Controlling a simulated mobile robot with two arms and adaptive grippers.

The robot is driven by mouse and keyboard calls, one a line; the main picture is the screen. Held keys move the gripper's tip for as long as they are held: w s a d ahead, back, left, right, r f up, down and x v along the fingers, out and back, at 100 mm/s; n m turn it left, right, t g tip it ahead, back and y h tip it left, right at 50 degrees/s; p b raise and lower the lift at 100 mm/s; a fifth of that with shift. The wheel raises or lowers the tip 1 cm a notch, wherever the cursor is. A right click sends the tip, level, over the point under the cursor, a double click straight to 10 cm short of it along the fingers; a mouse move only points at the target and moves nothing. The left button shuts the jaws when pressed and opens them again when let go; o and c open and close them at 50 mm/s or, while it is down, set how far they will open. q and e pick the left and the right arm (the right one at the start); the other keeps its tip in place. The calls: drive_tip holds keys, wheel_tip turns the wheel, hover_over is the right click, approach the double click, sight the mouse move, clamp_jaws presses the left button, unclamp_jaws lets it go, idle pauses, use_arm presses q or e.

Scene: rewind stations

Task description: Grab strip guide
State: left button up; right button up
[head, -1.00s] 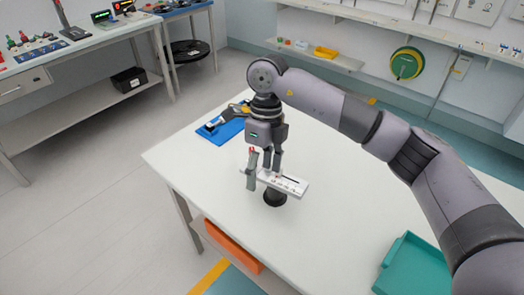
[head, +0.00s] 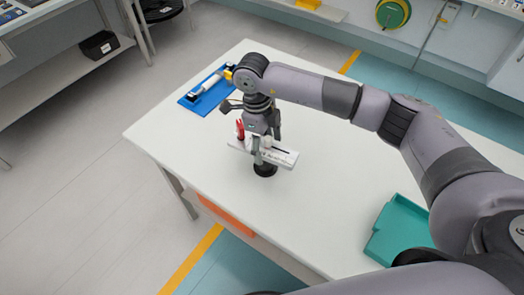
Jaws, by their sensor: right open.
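What looks like the strip guide, a long pale bar (head: 284,158) with small dark markings, sits on a round black foot (head: 265,170) on the white table. My right gripper (head: 263,147) is open right at the bar, with its fingers pointing down and overlapping it in the picture. I cannot tell whether the fingers touch the bar. A small red item (head: 240,130) stands at the bar's left end, beside the gripper. The gripper hides part of the bar. My left gripper does not show.
A blue tray (head: 193,101) with a tool in it lies at the table's far left corner. A teal tray (head: 398,235) is at the right front. The white tabletop (head: 200,150) between is clear. An orange bin (head: 224,214) shows under the front edge.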

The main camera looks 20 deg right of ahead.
drive_tip(key=shift+f, duration=0.25)
wheel_tip(320, 180, down, 4)
drive_tip(key=shift+w+a+f+p, duration=0.1)
drive_tip(key=shift+w+f+p, duration=0.1)
drive_tip(key=shift+p, duration=0.7)
drive_tip(key=shift+s+f, duration=0.1)
drive_tip(key=shift+f, duration=0.2)
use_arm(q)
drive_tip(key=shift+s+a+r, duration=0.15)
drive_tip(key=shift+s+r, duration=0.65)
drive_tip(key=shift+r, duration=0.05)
use_arm(e)
drive_tip(key=shift+c, duration=0.2)
drive_tip(key=c, duration=0.5)
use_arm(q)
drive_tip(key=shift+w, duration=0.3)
use_arm(e)
drive_tip(key=c, duration=1)
drive_tip(key=shift+r, duration=0.15)
drive_tip(key=shift+c, duration=0.2)
